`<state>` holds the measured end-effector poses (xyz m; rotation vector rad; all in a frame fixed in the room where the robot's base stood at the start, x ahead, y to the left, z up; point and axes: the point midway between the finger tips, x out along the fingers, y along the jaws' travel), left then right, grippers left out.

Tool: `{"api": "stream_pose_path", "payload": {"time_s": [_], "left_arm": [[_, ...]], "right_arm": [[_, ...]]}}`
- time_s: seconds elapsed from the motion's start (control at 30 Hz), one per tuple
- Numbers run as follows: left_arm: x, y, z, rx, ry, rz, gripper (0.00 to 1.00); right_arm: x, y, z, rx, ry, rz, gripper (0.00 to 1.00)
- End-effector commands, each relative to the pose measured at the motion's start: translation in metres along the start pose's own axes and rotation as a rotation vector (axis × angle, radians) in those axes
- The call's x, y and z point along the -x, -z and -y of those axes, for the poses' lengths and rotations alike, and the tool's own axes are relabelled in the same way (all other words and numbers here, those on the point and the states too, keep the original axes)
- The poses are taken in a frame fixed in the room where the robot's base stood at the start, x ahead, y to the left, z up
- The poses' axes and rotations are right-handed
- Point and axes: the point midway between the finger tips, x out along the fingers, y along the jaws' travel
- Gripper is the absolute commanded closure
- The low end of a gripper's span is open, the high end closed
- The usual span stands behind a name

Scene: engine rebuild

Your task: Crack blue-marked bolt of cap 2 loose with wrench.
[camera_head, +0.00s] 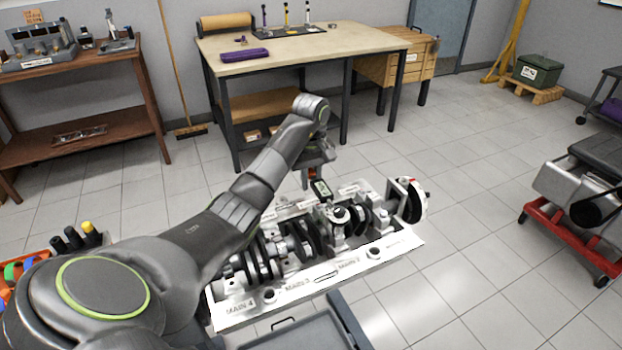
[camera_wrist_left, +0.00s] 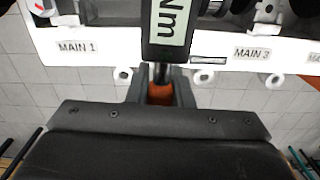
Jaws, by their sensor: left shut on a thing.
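My left gripper (camera_head: 314,172) is shut on the handle of the wrench (camera_head: 321,190), above the far side of the engine block (camera_head: 228,314). The wrench has a dark body with a display; its "Nm" face (camera_wrist_left: 170,28) and orange grip (camera_wrist_left: 160,94) show in the left wrist view, the grip between the fingers. The wrench's far end reaches over the crankshaft (camera_head: 300,240) near cap 2 (camera_head: 340,215), behind the MAIN 2 label. I cannot tell whether it sits on a bolt. The blue mark is not discernible. My right gripper is out of view.
A workbench (camera_head: 355,40) stands behind the block, and a wooden shelf (camera_head: 95,130) is at the left. A grey tray (camera_head: 290,340) lies in front of the block. A red wheeled stand (camera_head: 575,245) is at the right. Floor between is clear.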

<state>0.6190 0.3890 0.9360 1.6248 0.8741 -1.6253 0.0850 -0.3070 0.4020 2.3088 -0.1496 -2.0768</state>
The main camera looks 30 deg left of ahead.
Motion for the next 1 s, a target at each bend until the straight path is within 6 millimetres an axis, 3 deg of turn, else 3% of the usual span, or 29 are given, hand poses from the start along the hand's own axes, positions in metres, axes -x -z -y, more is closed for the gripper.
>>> {"api": "stream_pose_path", "payload": {"time_s": [0.47,1.0], "left_arm": [[0.0,0.0,0.0,0.002,-0.001,-0.001,1.0],[0.0,0.0,0.016,0.097,0.0,-0.001,1.0]], "right_arm": [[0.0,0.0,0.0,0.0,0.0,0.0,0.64],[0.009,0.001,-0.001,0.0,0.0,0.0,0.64]]}}
